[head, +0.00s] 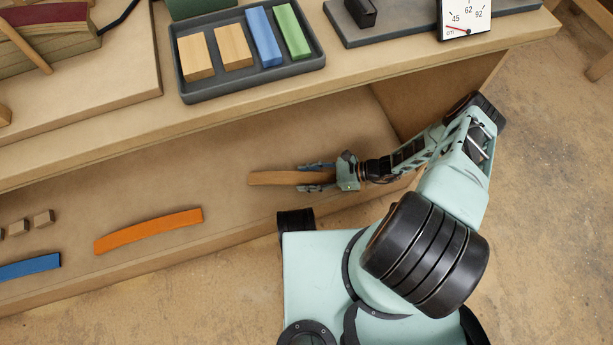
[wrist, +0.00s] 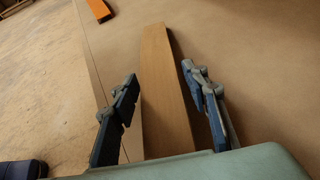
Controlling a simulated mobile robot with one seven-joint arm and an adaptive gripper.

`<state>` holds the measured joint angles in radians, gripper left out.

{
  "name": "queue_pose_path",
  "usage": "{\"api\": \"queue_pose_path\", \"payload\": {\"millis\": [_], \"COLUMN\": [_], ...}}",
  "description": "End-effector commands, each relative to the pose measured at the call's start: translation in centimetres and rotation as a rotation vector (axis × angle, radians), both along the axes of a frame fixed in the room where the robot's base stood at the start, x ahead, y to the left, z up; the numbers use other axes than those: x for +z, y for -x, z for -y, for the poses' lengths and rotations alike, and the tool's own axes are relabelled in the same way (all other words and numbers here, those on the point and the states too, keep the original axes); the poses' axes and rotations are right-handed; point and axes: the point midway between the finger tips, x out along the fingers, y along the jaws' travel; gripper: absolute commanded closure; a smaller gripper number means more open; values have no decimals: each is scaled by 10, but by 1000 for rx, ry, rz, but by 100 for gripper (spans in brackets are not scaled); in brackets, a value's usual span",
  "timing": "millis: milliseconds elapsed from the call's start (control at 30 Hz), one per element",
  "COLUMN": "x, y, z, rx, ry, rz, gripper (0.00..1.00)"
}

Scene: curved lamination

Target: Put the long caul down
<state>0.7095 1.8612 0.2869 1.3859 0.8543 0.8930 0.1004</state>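The long caul, a plain brown wooden strip (head: 277,178), is over the lower shelf (head: 235,200), with its far end pointing left in the head view. It appears to lie flat on the shelf, though its underside is hidden. In the wrist view the caul (wrist: 165,85) runs lengthwise between my fingers. My gripper (head: 315,176) is around its near part, one finger on each side. In the wrist view my gripper (wrist: 164,88) shows a gap between each finger and the caul, so it looks open. The caul's near end is hidden by the gripper.
An orange curved strip (head: 149,231) and a blue strip (head: 30,267) lie further left on the shelf, near small wooden blocks (head: 43,218). The worktop above carries a grey tray (head: 250,86) of blocks and a gauge (head: 468,24). The shelf behind the caul is clear.

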Motion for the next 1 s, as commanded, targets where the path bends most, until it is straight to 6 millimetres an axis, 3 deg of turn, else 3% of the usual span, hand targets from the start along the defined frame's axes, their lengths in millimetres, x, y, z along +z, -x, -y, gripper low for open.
{"api": "queue_pose_path", "payload": {"millis": [433,800,1000], "x": [2,30,42], "y": [0,7,11], "z": [7,74,101], "rx": [-1,-4,-2], "ry": [3,3,1], "rz": [0,1,1], "gripper": [48,48,48]}}
